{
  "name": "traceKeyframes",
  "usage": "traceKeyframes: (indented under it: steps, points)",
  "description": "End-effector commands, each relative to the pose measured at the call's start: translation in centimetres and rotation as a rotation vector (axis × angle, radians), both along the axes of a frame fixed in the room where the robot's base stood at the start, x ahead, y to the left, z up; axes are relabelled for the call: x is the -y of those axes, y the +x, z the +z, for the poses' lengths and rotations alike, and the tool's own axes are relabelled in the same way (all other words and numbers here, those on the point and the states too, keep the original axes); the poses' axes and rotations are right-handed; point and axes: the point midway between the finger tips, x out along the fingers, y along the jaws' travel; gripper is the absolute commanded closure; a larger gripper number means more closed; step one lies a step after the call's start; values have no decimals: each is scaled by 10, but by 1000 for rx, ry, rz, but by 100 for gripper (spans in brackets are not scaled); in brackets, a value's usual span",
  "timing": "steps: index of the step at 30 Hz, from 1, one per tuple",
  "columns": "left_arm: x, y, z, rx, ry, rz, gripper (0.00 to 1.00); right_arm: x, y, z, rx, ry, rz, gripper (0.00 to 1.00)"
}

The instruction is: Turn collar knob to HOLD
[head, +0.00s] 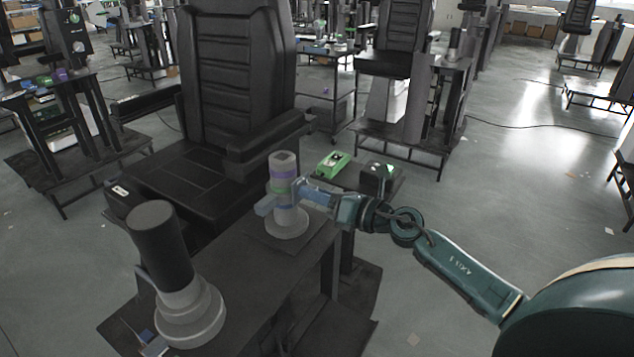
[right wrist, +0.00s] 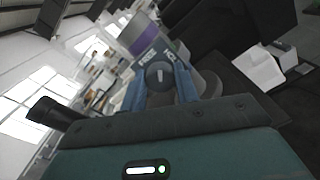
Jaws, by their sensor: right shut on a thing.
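A short pale mark shows on the knob's face. My left gripper is not in view.
A dark column (head: 160,245) on a pale round base stands at the front left of the same bench. A black chair (head: 235,80) is behind. A green device (head: 332,164) and a dark box (head: 376,178) lie right of the column. Open floor (head: 530,165) is to the right.

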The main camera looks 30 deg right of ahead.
Motion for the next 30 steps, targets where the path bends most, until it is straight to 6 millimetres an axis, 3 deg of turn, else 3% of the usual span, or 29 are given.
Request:
traceKeyframes:
  steps: [18, 30]
  points:
    - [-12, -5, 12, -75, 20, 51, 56, 1, 0, 2, -292, 497, -2, 92]
    - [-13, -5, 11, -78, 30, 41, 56, 1, 1, 1, -416, 711, -1, 92]
